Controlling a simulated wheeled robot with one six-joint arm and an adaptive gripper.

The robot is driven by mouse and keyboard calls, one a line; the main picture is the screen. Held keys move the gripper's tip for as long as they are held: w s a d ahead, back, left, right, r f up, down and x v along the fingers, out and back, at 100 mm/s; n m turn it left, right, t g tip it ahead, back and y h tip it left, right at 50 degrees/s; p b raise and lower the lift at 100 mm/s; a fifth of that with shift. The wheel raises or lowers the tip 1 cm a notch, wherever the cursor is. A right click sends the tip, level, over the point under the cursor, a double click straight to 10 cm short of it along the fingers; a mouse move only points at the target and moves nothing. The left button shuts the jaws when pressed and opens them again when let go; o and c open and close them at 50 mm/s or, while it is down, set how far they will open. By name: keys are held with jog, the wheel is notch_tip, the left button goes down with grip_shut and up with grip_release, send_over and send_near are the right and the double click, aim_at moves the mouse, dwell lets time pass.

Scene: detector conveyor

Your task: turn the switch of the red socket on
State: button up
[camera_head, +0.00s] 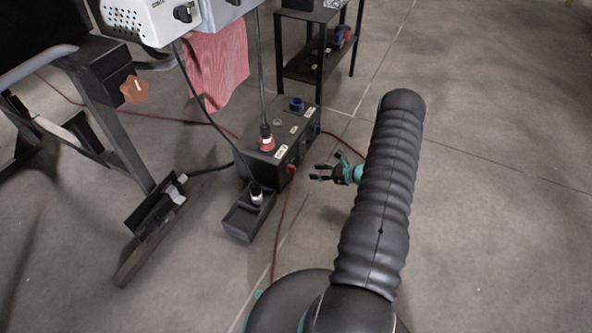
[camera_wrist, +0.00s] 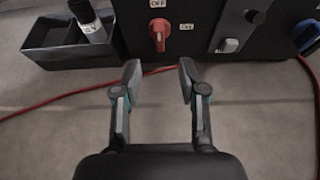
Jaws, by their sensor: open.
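A black power box (camera_head: 300,133) stands on the floor, with a red socket (camera_head: 267,143) on top holding a plugged-in black cable. The red switch (camera_wrist: 158,34) is on the box's front face, below an OFF label (camera_wrist: 157,4) and left of an ON label (camera_wrist: 186,26). Its handle stands vertical, in line with OFF. It also shows in the head view (camera_head: 291,169). My gripper (camera_wrist: 160,79) is open and empty. Its fingers point towards the box, either side of the switch's line, and appear apart from it. In the head view my gripper (camera_head: 321,173) is right of the switch.
A grey switch (camera_wrist: 229,46) and a blue switch (camera_wrist: 304,34) sit to the right on the box. An open black tray (camera_wrist: 58,45) with a connector in it is to the left. A red cable (camera_wrist: 75,92) crosses the floor under my fingers.

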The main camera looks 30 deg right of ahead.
aim_at(295, 170)
jog(key=x, duration=1)
jog(key=shift+w+a, duration=0.1)
jog(key=shift+a, duration=0.05)
grip_shut()
